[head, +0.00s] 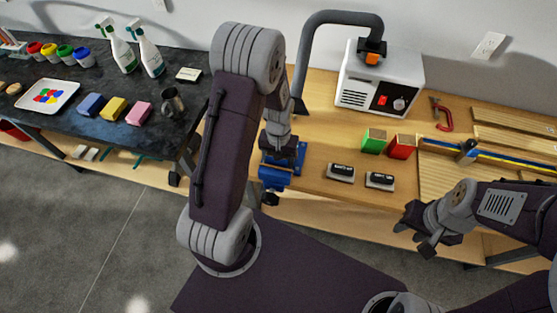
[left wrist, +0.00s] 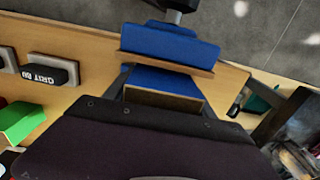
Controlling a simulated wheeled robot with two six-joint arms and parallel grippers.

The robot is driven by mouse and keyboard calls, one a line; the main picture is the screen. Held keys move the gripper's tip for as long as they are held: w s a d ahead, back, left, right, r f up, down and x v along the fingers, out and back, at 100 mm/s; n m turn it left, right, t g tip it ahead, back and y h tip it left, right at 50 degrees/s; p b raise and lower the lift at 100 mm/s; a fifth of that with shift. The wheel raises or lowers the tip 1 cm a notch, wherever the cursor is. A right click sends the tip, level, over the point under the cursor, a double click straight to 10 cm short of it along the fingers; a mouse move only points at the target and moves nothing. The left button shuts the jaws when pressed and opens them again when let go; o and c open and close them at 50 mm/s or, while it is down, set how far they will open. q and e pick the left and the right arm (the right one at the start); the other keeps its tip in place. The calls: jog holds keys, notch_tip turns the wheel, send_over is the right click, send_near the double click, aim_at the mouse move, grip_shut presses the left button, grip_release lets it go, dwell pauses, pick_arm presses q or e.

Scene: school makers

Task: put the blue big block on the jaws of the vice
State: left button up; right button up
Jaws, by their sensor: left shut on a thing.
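My left gripper (head: 280,140) is over the blue vice (head: 274,178) at the bench's front edge. In the left wrist view, it is shut on the blue big block (left wrist: 165,82), which has a blue face and a tan wooden side, with dark fingers on either side. The vice's blue jaw with a wooden strip (left wrist: 170,43) is just beyond the block in that view. I cannot tell whether the block touches the jaws. The gripper and arm hide most of the block in the head view. My right gripper (head: 421,230) is open and empty, in front of the bench.
A green block (head: 374,141) and a red block (head: 402,146) stand right of the vice. Two black-topped sanding blocks (head: 341,172) lie nearer the edge. A white machine with a dark hose (head: 381,82) stands behind. A dark table (head: 60,115) with sponges and bottles is at left.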

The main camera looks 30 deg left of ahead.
pick_arm(q)
jog(key=shift+f, duration=0.15)
jog(key=o, duration=1.5)
notch_tip(320, 180, up, 12)
jog(key=shift+r+p, duration=0.2)
jog(key=shift+p, duration=0.2)
jog(key=s+d, duration=0.1)
jog(key=s, duration=0.1)
jog(key=s+d+m, duration=0.1)
jog(key=s+d, duration=0.1)
jog(key=s, duration=0.1)
jog(key=s+d+f+m+t, duration=0.1)
jog(key=s, duration=0.2)
jog(key=shift+s+d, duration=0.2)
jog(key=shift+d, duration=0.2)
